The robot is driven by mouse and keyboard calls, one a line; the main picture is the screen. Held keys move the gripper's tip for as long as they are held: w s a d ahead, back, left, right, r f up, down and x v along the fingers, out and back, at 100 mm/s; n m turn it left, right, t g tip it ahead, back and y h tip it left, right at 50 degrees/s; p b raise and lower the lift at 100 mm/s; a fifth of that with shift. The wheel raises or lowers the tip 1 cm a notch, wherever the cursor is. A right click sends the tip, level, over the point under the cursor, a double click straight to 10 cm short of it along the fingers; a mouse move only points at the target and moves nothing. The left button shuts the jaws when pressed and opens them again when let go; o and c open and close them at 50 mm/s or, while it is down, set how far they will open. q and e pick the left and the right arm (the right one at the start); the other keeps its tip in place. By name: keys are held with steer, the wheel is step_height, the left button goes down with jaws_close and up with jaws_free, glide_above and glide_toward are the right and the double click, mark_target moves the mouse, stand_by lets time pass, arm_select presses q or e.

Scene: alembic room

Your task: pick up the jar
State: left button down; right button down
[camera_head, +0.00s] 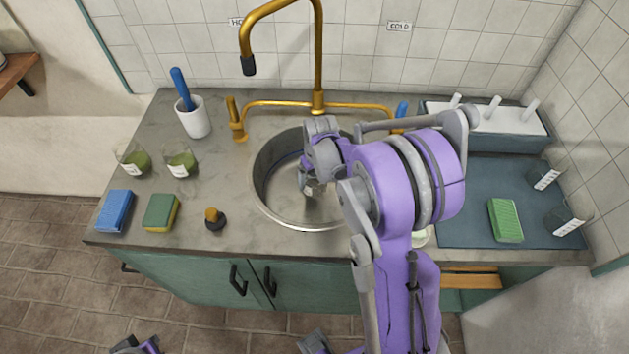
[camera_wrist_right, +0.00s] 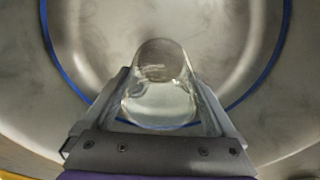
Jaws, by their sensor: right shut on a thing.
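The jar (camera_wrist_right: 160,85) is clear glass. In the right wrist view it stands between the two fingers of my right gripper (camera_wrist_right: 165,110), which is shut on it. The round metal sink (camera_head: 265,195) is beneath and around them. In the head view my right arm reaches over the sink, and my right gripper (camera_head: 309,182) is down inside the basin. The arm hides much of the jar and the basin's right side there. My left gripper does not show clearly; only purple and grey parts of mine appear at the bottom edge.
A gold faucet (camera_head: 317,60) rises behind the sink. Two glasses of green contents (camera_head: 181,163), a white cup with a blue-handled brush (camera_head: 194,118), sponges (camera_head: 162,212) and a small brush (camera_head: 214,219) are left. A blue-grey mat (camera_head: 462,215) with a green sponge (camera_head: 505,220) lies right.

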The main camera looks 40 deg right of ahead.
step_height(320, 180, up, 6)
steer(key=shift+r, duration=0.25)
stand_by(0.5)
steer(key=shift+r, duration=0.1)
steer(key=shift+r+g+y+b, duration=0.15)
steer(key=shift+g+b, duration=0.05)
steer(key=shift+g, duration=1.1)
steer(key=shift+r+g+y+b, duration=0.15)
steer(key=shift+g, duration=1.15)
steer(key=shift+r+t+p, duration=0.15)
steer(key=shift+t+p, duration=0.05)
steer(key=shift+t, duration=1.1)
steer(key=shift+r+t+p, duration=0.1)
steer(key=shift+t+p, duration=0.05)
steer(key=shift+t, duration=1.15)
